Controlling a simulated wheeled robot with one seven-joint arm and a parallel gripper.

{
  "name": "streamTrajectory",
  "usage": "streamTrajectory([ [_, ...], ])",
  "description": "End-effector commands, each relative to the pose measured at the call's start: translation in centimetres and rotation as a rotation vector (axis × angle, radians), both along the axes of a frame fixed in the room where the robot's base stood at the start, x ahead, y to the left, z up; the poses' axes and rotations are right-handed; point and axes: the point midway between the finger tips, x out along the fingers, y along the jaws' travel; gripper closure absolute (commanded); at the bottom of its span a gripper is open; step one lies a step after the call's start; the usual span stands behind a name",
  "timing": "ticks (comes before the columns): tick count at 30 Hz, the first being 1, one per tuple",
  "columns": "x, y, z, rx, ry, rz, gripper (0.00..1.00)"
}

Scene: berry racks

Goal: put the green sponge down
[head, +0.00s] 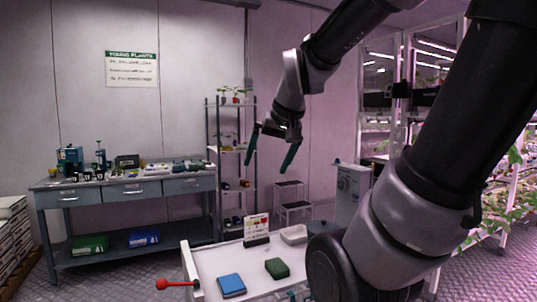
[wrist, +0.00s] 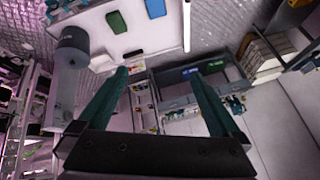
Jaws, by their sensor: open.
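The green sponge (head: 277,268) lies flat on the white top of a cart (head: 205,262), to the right of a blue sponge (head: 231,285). My gripper (head: 270,162) is raised well above the cart top, with its two green fingers spread apart and nothing between them. In the wrist view the green sponge (wrist: 117,23) shows near the top, beyond and apart from the open fingers (wrist: 160,80). The blue sponge (wrist: 155,8) is beside it, partly cut off by the frame edge.
A small sign stand (head: 256,229) and a white dish (head: 293,234) stand at the cart's back. A red-knobbed lever (head: 160,285) sticks out at its left. A workbench (head: 130,190) and a plant shelf (head: 232,150) stand along the wall. Plant racks (head: 490,190) are at right.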

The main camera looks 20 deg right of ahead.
Motion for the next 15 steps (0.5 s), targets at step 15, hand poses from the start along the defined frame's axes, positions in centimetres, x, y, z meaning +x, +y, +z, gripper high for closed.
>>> streamTrajectory([
  [15, -5.0, 1.9, 2.4, 0.106, -0.027, -0.013, 0.0],
])
